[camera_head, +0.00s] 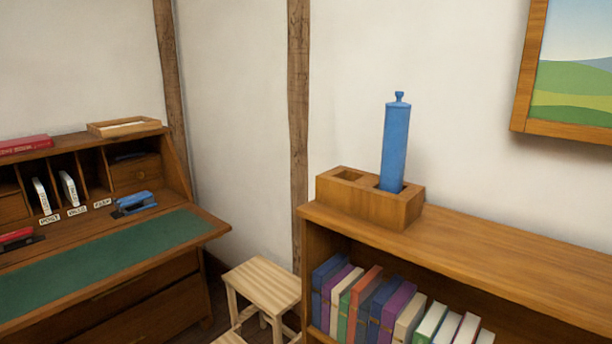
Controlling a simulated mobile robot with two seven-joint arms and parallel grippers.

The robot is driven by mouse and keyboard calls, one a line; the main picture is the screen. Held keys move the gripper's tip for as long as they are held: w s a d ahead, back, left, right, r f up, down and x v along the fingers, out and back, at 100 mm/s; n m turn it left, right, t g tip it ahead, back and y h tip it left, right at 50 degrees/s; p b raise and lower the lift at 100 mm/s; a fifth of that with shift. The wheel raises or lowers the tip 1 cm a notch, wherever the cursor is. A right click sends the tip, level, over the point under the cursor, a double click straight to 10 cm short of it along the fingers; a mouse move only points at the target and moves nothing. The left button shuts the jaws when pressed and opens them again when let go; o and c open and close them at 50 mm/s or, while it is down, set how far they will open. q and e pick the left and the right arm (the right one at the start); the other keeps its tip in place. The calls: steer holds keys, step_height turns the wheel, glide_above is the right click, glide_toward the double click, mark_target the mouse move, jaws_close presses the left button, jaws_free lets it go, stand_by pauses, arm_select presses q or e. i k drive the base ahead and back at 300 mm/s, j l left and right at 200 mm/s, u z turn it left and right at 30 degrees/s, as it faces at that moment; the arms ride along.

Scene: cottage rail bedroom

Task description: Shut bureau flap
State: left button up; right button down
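The wooden bureau (150,292) stands at the left and is cut off by the left edge. Its flap (197,240) is open and lies flat, with a green writing surface (120,255) facing up. Behind the flap are pigeonholes with white envelopes or cards (70,188) and small labels. A blue stapler (134,203) sits at the back right, by the inner edge of the flap. A red and black object (18,238) lies at the left. Neither of my grippers is in view.
A wooden tray (124,127) and a red book (24,145) lie on the bureau top. A slatted stool (262,284) stands between bureau and bookcase (480,245). A blue cylinder (395,145) stands in a wooden block (360,203) on the bookcase. A picture (570,75) hangs above.

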mark_target(34, 289)
steer(key=i+j+z, duration=0.1)
steer(key=j, duration=0.35)
steer(key=i+j+z, duration=0.15)
steer(key=j, duration=0.35)
steer(key=i+j+z, duration=0.1)
steer(key=i+j, duration=0.15)
steer(key=j, duration=0.25)
steer(key=i+j+z, duration=0.15)
steer(key=j, duration=0.35)
steer(key=j+z, duration=0.1)
steer(key=j, duration=0.4)
